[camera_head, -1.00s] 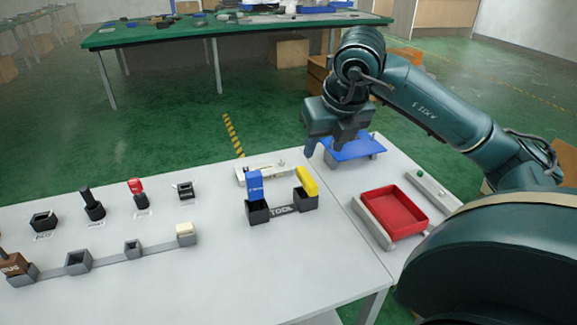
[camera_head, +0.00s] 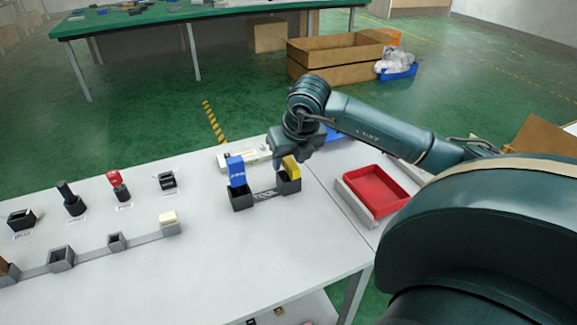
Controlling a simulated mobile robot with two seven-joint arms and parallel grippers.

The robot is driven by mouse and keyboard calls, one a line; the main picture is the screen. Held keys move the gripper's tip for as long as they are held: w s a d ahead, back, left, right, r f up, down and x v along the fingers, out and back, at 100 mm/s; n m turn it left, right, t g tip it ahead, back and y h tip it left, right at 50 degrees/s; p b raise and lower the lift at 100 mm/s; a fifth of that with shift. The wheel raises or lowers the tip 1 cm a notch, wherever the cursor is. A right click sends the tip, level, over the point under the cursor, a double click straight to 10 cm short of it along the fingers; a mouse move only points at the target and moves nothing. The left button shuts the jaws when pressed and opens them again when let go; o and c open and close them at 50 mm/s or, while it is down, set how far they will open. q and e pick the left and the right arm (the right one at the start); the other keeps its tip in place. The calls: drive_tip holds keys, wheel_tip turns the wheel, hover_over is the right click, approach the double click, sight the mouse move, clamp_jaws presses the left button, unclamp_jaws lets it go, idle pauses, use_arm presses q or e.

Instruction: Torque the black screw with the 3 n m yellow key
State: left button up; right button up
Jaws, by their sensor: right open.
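The yellow key (camera_head: 291,168) stands upright in the right dark cup of the TOOL holder (camera_head: 265,195). A blue key (camera_head: 236,170) stands in the left cup. My right gripper (camera_head: 288,158) is open, pointing down right at the top of the yellow key. Its fingers partly hide the key, and I cannot tell whether they touch it. I cannot make out a black screw for certain. A black upright piece (camera_head: 71,200) on a dark base stands at the left of the table. My left gripper is not in view.
A red tray (camera_head: 377,190) lies on the table right of the holder. A red-topped piece (camera_head: 118,184) and small black fixtures (camera_head: 167,180) stand at the left. A grey strip with sockets (camera_head: 90,250) lies in front of them. A white fixture (camera_head: 243,158) is behind the holder.

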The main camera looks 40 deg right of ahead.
drive_tip(key=shift+w+f, duration=0.1)
drive_tip(key=shift+f, duration=0.25)
drive_tip(key=shift+c, duration=0.4)
drive_tip(key=shift+r, duration=0.1)
clamp_jaws()
